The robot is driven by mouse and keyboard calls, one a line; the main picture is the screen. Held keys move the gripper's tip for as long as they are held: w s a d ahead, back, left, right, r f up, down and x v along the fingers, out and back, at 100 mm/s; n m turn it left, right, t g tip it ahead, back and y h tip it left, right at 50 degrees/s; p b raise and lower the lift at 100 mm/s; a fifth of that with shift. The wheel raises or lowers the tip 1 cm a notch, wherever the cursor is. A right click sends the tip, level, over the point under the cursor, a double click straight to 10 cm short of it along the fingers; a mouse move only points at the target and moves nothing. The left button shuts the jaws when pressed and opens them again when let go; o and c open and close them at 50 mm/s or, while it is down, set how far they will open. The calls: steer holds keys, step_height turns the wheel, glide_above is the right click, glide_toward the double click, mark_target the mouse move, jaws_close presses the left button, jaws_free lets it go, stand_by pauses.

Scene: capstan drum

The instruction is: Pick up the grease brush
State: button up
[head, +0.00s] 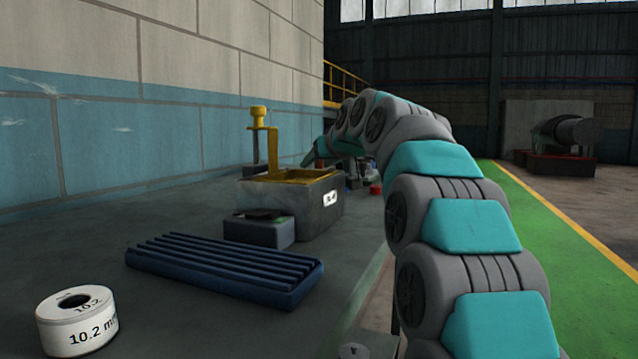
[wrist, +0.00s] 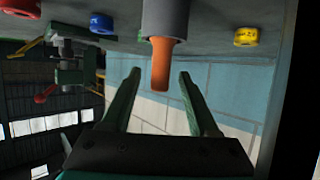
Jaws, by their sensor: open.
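In the wrist view an orange handle (wrist: 161,68), which looks like the grease brush, sticks out of a grey cylinder (wrist: 165,18). The brush's other end is hidden in or behind that cylinder. My gripper (wrist: 160,75) is open, with its two dark green fingers on either side of the orange handle in the picture. A gap shows on both sides, and I see no contact. In the head view my arm reaches to the back, and only a bit of its green end (head: 309,159) shows behind the grey bin. I cannot make out the brush there.
A grey bin (head: 325,214) with a yellow post stands mid-bench, with a small blue-grey box (head: 258,233) before it. A blue ribbed mat (head: 225,268) and a white ring (head: 76,322) lie nearer. The wrist view shows blue (wrist: 101,23) and yellow (wrist: 248,37) rings near the cylinder.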

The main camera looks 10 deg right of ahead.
steer(key=shift+c, duration=0.3)
jaws_close()
stand_by(0.3)
